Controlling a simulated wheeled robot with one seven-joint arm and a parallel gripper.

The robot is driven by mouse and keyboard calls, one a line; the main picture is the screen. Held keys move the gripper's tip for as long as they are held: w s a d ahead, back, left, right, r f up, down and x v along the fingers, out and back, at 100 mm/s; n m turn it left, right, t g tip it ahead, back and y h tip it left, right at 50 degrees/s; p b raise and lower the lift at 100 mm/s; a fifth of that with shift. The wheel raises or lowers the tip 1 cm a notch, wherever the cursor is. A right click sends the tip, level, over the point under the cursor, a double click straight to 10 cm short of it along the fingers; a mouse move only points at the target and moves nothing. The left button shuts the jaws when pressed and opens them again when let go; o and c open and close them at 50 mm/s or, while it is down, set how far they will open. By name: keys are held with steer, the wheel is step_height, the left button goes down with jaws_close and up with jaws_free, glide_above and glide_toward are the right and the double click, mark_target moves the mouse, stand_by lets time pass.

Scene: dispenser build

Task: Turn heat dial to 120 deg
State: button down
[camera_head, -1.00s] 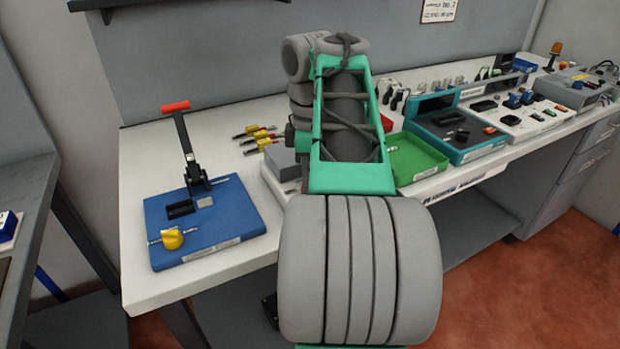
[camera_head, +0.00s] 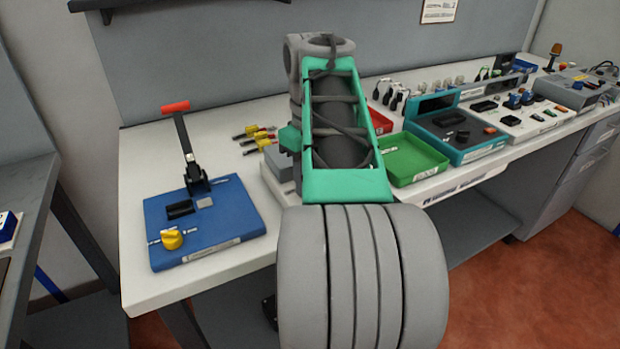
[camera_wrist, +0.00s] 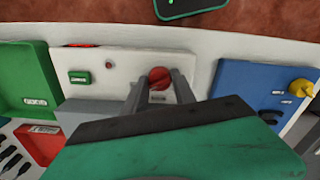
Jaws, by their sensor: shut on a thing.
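In the wrist view a round red dial (camera_wrist: 159,78) stands on a white panel (camera_wrist: 120,65). My gripper (camera_wrist: 158,84) has one finger on each side of the dial and is shut on it. The dial's pointer and the markings around it are too small to read. In the head view my arm hides the gripper and the dial. Only the left edge of the white panel (camera_head: 270,181) shows there, beside my arm.
A green tray (camera_head: 415,160) lies right of my arm. A blue board (camera_head: 225,220) with a yellow knob (camera_head: 172,239) and a red-handled lever (camera_head: 182,135) stands left. The wrist view shows a small green display (camera_wrist: 107,77) on the panel. Bare bench lies between board and panel.

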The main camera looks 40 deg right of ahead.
stand_by(0.4)
steer(key=c, duration=1)
jaws_free()
steer(key=shift+c, duration=0.2)
step_height(320, 180, up, 8)
steer(key=p, duration=0.7)
steer(key=shift+f, duration=0.15)
